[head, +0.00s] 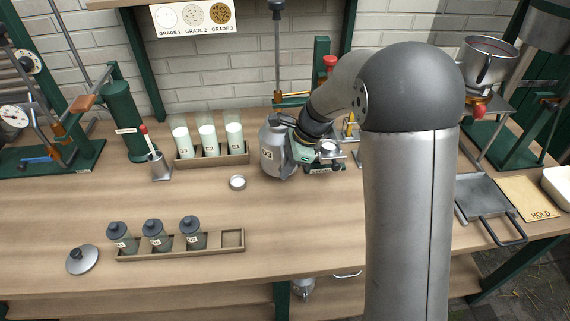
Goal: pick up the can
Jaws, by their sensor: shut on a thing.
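The can (268,158) is a grey metal churn with a small label on its front. It stands upright, at or just above the wooden bench, right of the rack of milk glasses; I cannot tell if its base touches. My arm reaches in from the right. My gripper (287,130) is at the can's upper right side and shut on it. The fingertips and the exact grip point are mostly hidden by the wrist and the can.
A rack (212,158) of three milk glasses stands left of the can. A small round dish (238,183) lies in front. A tray (180,253) of lidded jars and a loose grey lid (82,260) are at the front left. The bench middle is clear.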

